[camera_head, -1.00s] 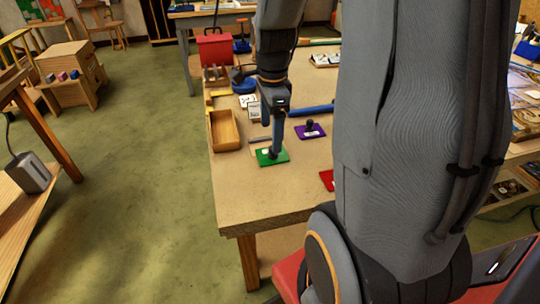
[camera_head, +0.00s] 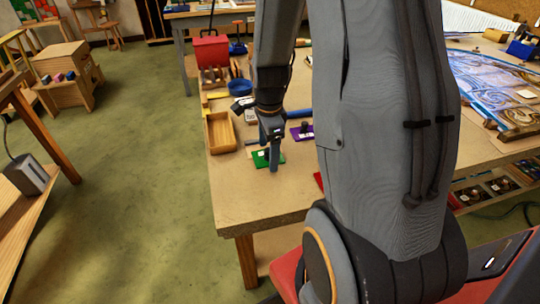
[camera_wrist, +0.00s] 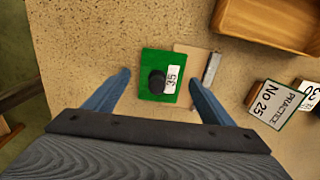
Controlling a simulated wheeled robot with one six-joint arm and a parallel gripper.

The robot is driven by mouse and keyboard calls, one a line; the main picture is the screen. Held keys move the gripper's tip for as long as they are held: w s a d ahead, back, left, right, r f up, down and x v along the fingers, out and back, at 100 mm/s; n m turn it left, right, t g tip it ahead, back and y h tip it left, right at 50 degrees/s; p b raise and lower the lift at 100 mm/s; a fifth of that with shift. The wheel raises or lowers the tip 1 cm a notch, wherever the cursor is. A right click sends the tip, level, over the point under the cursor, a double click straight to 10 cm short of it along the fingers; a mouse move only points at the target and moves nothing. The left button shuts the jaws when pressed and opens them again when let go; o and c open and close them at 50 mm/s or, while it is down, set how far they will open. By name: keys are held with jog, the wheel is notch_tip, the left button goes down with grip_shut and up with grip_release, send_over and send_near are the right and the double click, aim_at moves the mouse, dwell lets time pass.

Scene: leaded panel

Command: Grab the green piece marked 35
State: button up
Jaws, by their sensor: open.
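The green piece (camera_wrist: 148,94) lies flat on the workbench, with a dark round knob (camera_wrist: 157,82) on it and a white label reading 35 (camera_wrist: 171,79). It also shows in the head view (camera_head: 262,160), partly behind my fingers. My gripper (camera_wrist: 160,88) is open and empty. In the wrist view its two blue-grey fingers stand apart, one to each side of the green piece. In the head view my gripper (camera_head: 273,168) is over the near right part of the piece. I cannot tell how high the fingertips are above it.
A purple piece (camera_head: 296,134) and a partly hidden red piece (camera_head: 319,180) lie to the right. A card reading "Practice No 25" (camera_wrist: 276,105) stands near a light plate (camera_wrist: 189,66). The bench's near left is clear.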

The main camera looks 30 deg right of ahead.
jog(key=c, duration=1)
